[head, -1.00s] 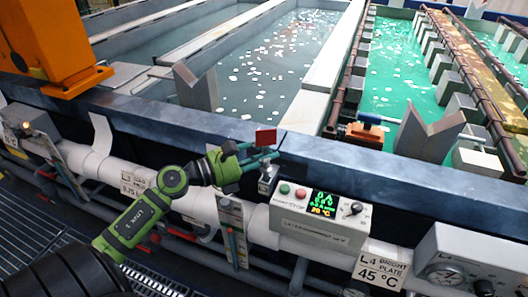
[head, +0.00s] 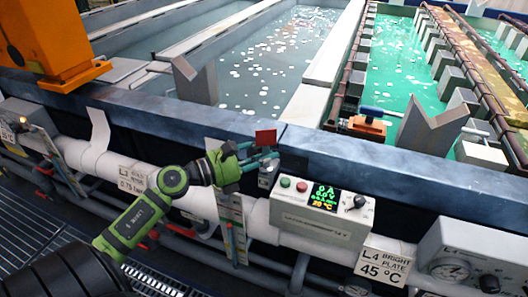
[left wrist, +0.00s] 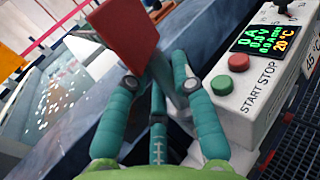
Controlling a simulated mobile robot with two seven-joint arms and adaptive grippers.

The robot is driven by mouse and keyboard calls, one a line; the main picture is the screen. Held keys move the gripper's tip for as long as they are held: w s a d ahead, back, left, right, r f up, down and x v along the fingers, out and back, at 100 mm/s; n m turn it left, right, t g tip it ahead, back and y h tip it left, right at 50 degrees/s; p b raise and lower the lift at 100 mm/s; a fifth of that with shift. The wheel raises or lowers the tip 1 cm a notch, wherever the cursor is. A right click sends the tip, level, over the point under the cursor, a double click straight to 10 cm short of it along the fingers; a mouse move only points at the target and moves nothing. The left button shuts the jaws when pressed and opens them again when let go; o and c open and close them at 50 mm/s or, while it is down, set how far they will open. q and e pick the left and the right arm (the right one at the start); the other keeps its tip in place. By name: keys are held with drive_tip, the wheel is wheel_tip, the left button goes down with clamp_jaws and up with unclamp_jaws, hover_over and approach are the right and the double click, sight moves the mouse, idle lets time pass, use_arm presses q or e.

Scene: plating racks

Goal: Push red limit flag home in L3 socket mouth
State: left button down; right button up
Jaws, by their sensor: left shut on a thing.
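The red limit flag (head: 265,137) stands up from my left gripper (head: 268,156), above the front rim of the tank. My left gripper is shut on the flag's grey lower part, with its teal fingers on either side. In the left wrist view the red plate (left wrist: 128,38) rises tilted between and above the fingertips (left wrist: 160,82). A small grey socket block (head: 267,176) sits just below the fingers, left of the control box. The fingers hide where the flag's lower end meets the socket, so I cannot tell how deep it sits. My right gripper is out of view.
A control box (head: 320,214) with green and red buttons and a lit display stands close right of the socket. The dark blue tank rim (head: 345,150) runs behind. A white pipe (head: 92,158) and hanging tags lie below left. An orange-topped valve (head: 367,127) sits behind.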

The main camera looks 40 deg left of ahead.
use_arm(q)
drive_tip(key=shift+f+b, duration=0.4)
drive_tip(key=shift+f, duration=0.1)
drive_tip(key=c, duration=1)
unclamp_jaws()
drive_tip(key=shift+s+a, duration=0.1)
drive_tip(key=shift+s, duration=0.05)
drive_tip(key=v, duration=1.1)
drive_tip(key=shift+s+a, duration=0.15)
drive_tip(key=shift+s, duration=0.2)
